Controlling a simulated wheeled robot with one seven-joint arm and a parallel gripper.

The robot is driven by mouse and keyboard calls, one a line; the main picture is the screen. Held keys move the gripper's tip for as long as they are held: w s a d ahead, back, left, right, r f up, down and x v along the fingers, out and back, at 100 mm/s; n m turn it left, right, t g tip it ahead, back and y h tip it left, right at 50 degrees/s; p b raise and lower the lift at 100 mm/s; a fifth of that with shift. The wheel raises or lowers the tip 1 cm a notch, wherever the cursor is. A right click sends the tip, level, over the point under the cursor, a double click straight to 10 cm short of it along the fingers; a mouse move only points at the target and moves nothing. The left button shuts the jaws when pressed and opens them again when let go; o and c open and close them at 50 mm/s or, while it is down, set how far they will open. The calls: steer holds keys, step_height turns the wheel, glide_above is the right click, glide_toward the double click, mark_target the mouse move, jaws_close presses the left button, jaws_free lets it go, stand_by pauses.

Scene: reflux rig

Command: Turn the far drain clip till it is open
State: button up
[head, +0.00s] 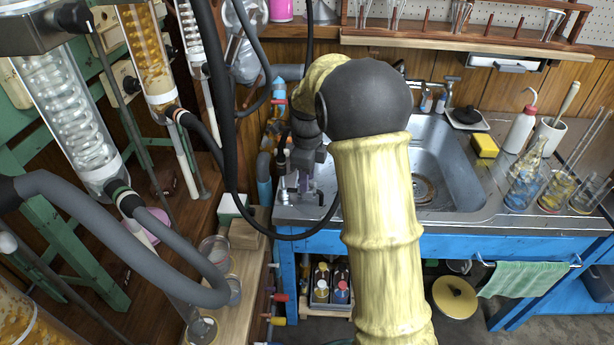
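My gripper (301,194) points down at the left end of the sink counter, below my dark wrist. Its fingertips are small and partly crossed by a black hose, so I cannot tell whether they are open or shut, or whether they touch anything. No drain clip shows clearly. Small coloured handles stick out along the right edge of the wooden bench: a red one (280,297) and a yellow one (277,321) nearer me. I cannot tell whether either is a drain clip. My yellow-sleeved arm hides part of the sink and counter.
Glass condensers (66,115) with thick grey hoses (130,250) stand at left. A black hose (229,120) loops down close to my gripper. The steel sink (445,165) is right of my arm, with a wash bottle (521,130) and flasks beyond. Bottles (321,290) stand below.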

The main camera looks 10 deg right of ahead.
jaws_close()
steer(key=shift+r+p, duration=0.15)
steer(key=shift+p, duration=0.2)
steer(key=shift+r+n+p, duration=0.15)
steer(key=shift+n+p, duration=0.55)
steer(key=shift+p, duration=0.1)
steer(key=shift+n+p, duration=0.65)
steer(key=shift+n, duration=0.05)
steer(key=shift+f, duration=0.25)
jaws_free()
